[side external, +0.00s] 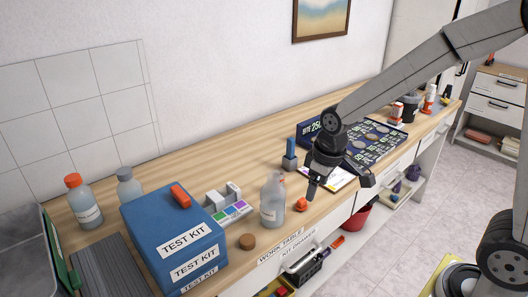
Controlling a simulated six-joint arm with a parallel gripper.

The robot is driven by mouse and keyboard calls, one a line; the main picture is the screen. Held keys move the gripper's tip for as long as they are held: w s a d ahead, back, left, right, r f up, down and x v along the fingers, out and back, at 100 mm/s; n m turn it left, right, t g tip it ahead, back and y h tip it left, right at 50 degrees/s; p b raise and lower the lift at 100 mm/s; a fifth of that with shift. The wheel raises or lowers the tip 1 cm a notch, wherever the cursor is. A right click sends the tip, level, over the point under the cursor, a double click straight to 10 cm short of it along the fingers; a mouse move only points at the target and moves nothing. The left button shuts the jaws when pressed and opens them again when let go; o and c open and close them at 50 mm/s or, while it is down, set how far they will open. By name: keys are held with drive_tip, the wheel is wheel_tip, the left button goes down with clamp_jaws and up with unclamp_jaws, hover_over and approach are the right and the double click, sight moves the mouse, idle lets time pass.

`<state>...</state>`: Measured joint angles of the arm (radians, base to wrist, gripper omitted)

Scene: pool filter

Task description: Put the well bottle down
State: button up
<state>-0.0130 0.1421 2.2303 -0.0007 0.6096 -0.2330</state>
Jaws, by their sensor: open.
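A clear bottle (272,200) with a pale label stands upright on the wooden work table (215,158), near its front edge. My gripper (338,186) is open and empty, to the right of this bottle and apart from it. Two more bottles stand at the far left: one with an orange cap (82,203) and a greyish one (128,186), partly hidden by the blue test kit box. The labels are too small to read, so I cannot tell which is the well bottle.
The blue test kit box (172,238) stands left of the clear bottle. A brown cork-like disc (247,241) and a small orange piece (301,204) lie near the front edge. A dark blue upright item (290,155) and a dark chart board (372,142) are behind my gripper.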

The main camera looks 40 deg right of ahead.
drive_tip(key=s+f+m, duration=0.2)
drive_tip(key=s+f, duration=0.1)
drive_tip(key=s, duration=0.5)
drive_tip(key=shift+d+f+m+t, duration=0.25)
drive_tip(key=shift+m+t, duration=0.15)
